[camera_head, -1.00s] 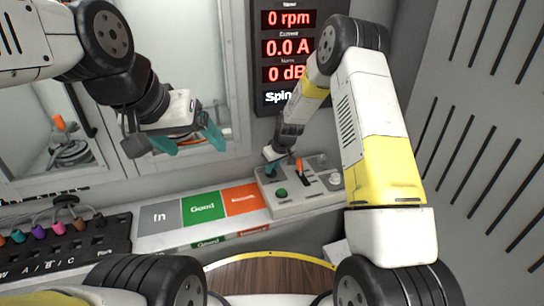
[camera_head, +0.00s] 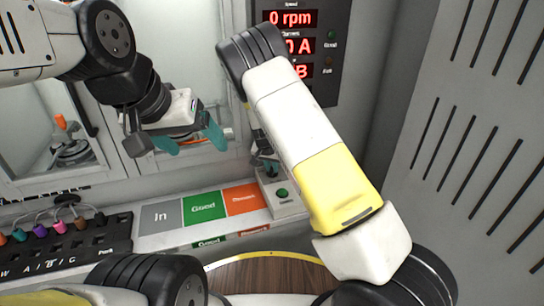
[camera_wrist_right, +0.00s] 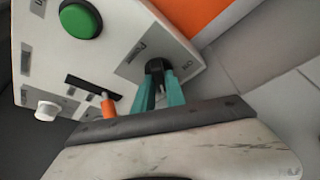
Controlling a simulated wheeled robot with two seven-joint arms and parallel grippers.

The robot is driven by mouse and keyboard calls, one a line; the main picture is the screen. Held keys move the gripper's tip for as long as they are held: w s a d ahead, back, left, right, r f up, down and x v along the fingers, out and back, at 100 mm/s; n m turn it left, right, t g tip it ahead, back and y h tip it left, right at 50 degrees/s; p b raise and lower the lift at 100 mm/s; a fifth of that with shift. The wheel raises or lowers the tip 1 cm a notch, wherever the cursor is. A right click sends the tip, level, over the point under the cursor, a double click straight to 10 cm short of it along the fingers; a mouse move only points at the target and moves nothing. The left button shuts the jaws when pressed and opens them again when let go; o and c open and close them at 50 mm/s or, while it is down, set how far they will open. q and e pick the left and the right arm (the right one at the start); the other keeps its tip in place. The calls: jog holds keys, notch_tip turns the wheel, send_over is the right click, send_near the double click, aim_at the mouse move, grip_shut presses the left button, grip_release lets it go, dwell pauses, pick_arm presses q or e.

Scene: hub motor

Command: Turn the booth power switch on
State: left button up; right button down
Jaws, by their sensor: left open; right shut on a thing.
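The power switch (camera_wrist_right: 154,66) is a small black part beside a "Power" label on the grey control box (camera_wrist_right: 200,62) in the right wrist view. My right gripper (camera_wrist_right: 160,82) has its teal fingers closed on the switch; the fingertips partly cover it, and I cannot tell its setting. In the head view the box shows only in part, with its green button (camera_head: 282,193); my right arm hides the rest. My left gripper (camera_head: 190,139) is open and empty in front of the glazed cabinet, left of the box.
The box also carries an orange-tipped lever (camera_wrist_right: 108,107) and a white knob (camera_wrist_right: 47,111). The display (camera_head: 292,18) reads 0 rpm, partly hidden by my arm. A slatted wall (camera_head: 475,130) bounds the right side.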

aim_at(268, 179)
jog(key=shift+a+m+h, duration=0.1)
jog(key=shift+m+h, duration=0.2)
jog(key=shift+m, duration=0.7)
jog(key=c, duration=1.4)
grip_release()
jog(key=shift+g, duration=0.3)
jog(key=shift+v, duration=3.9)
jog(key=shift+s, duration=0.1)
